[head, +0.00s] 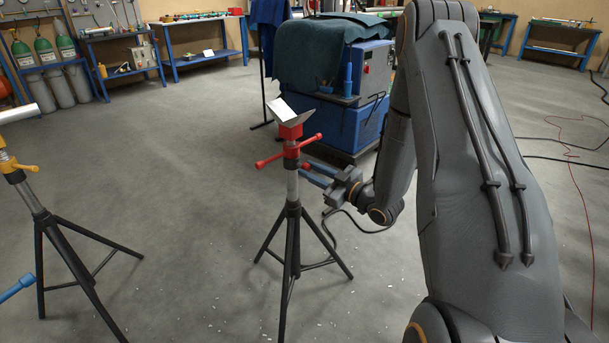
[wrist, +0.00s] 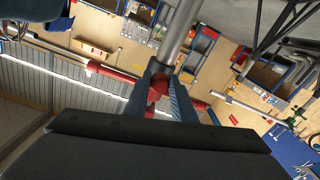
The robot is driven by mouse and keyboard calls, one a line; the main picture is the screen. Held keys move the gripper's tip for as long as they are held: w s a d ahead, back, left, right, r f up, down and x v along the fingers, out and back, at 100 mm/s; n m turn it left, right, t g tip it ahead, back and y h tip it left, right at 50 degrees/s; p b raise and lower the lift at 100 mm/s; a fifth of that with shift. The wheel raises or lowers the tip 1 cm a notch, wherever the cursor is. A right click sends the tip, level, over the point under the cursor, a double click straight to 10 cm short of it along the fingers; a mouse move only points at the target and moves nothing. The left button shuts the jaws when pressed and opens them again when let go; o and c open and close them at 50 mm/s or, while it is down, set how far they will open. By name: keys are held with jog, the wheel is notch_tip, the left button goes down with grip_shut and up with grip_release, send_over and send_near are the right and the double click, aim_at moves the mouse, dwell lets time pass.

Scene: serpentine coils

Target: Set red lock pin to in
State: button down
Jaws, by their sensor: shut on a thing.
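The red-headed pipe stand (head: 291,130) stands upright on its black tripod in the middle of the head view, with a V-shaped top and a grey metal post (wrist: 179,32). The red lock pin (head: 306,167) shows as a small red knob on the post's right side, below the red cross handle (head: 270,160). My gripper (head: 309,174) reaches in from the right at the pin's height. In the wrist view its two fingers are closed on the red knob of the pin (wrist: 160,82), which partly hides between them. How deep the pin sits is hidden.
A stand with a yellow collar (head: 10,165) is at the left, with a blue bar end (head: 17,287) below it. A blue machine (head: 345,115) under a green cloth stands behind the red stand. The floor between the stands is clear.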

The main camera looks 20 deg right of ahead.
jog(key=shift+w+r, duration=0.1)
jog(key=shift+w, duration=0.05)
jog(key=c, duration=1.5)
grip_release()
jog(key=shift+a, duration=0.2)
jog(key=shift+d, duration=0.1)
jog(key=v, duration=0.7)
jog(key=shift+s+d, duration=0.25)
jog(key=shift+s, duration=0.05)
